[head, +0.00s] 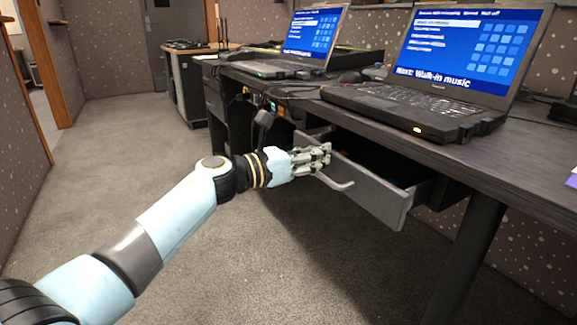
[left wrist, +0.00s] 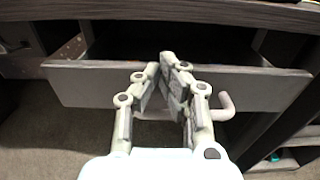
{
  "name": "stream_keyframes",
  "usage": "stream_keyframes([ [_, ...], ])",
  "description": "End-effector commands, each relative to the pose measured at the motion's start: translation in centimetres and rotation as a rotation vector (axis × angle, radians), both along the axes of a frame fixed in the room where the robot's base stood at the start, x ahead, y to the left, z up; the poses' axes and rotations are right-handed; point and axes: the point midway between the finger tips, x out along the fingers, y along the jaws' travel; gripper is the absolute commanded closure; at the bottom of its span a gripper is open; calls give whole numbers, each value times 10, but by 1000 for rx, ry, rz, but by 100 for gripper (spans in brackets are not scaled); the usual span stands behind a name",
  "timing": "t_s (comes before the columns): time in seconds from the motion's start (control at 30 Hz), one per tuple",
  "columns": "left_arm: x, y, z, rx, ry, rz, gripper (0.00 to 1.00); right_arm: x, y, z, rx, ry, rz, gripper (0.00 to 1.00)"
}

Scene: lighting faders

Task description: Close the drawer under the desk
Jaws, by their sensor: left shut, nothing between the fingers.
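The drawer (head: 368,190) under the desk (head: 420,140) stands pulled out, with its grey front facing my left arm. It also shows in the left wrist view (left wrist: 85,84), with a dark gap above its front. The drawer has a curved grey handle (head: 338,184), whose bent end shows right of the fingers in the left wrist view (left wrist: 226,104). My left gripper (head: 326,154) is shut and empty, with its fingertips at the drawer front by the handle. I cannot tell whether they touch it. The fingers hide part of the handle. My right gripper is not in view.
Two open laptops (head: 425,108) (head: 268,68) stand on the desk. Cables and small lit devices (head: 272,106) sit under the desk edge. The carpeted floor (head: 130,150) at left is clear.

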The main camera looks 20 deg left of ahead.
Motion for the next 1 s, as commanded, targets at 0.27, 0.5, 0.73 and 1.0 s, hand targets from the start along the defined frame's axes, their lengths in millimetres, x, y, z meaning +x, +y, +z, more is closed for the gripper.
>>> stream_keyframes([
  [0.27,48,-38,-4,-2,2,-2,100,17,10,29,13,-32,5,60],
  [0.5,74,-58,-3,-1,2,-1,100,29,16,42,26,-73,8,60],
  [0.73,83,-65,-1,-1,1,0,100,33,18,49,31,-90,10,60],
  [1.0,84,-66,2,-1,-3,1,100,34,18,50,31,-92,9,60],
])
